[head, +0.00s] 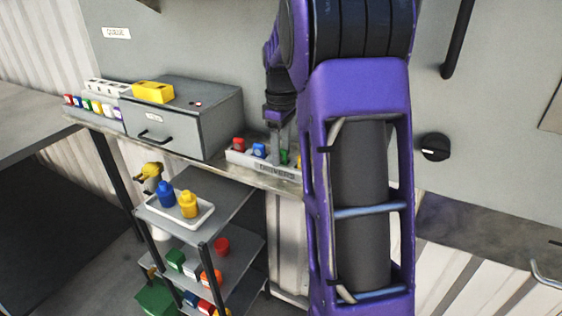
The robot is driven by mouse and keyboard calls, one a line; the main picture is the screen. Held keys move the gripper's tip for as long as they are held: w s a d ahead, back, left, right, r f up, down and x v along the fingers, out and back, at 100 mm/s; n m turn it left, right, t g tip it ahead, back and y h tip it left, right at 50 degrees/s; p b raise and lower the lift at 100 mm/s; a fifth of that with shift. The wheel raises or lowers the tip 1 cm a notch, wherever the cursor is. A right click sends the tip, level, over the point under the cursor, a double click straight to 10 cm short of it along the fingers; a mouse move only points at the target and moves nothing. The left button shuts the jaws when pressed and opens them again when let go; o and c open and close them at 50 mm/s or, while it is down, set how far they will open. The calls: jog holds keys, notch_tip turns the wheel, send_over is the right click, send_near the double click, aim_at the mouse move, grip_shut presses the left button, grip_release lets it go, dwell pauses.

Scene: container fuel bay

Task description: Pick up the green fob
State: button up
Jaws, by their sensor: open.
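A small green object (284,158), which looks like the green fob, stands in a grey holder (240,158) with a label that seems to read "DRIVERS", on the wall ledge. A red one (238,144) and a blue one (259,150) stand to its left, and a bit of yellow shows to its right. My gripper (281,143) is open and points down at the holder, its fingers close above or around the green one. I cannot tell whether they touch it. My purple arm hides the holder's right end.
A grey drawer box (184,122) with a yellow block (153,92) on top stands left of the holder. A rack of coloured pieces (95,108) is farther left. Below, a shelf unit (232,187) holds a white tray (178,216) with blue and yellow bottles.

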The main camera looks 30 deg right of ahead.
grip_shut()
jog(key=shift+r, duration=0.15)
dwell(0.4)
jog(key=shift+r, duration=0.3)
jog(key=r, duration=0.2)
jog(key=shift+s+a+r, duration=0.2)
jog(key=shift+a+r, duration=0.05)
jog(key=shift+r, duration=0.15)
jog(key=s+a, duration=1.1)
jog(key=a, duration=0.2)
notch_tip(320, 180, up, 6)
jog(key=p, duration=0.4)
jog(key=shift+w+a+r, duration=0.15)
jog(key=shift+a+r, duration=0.05)
jog(key=shift+a, duration=0.15)
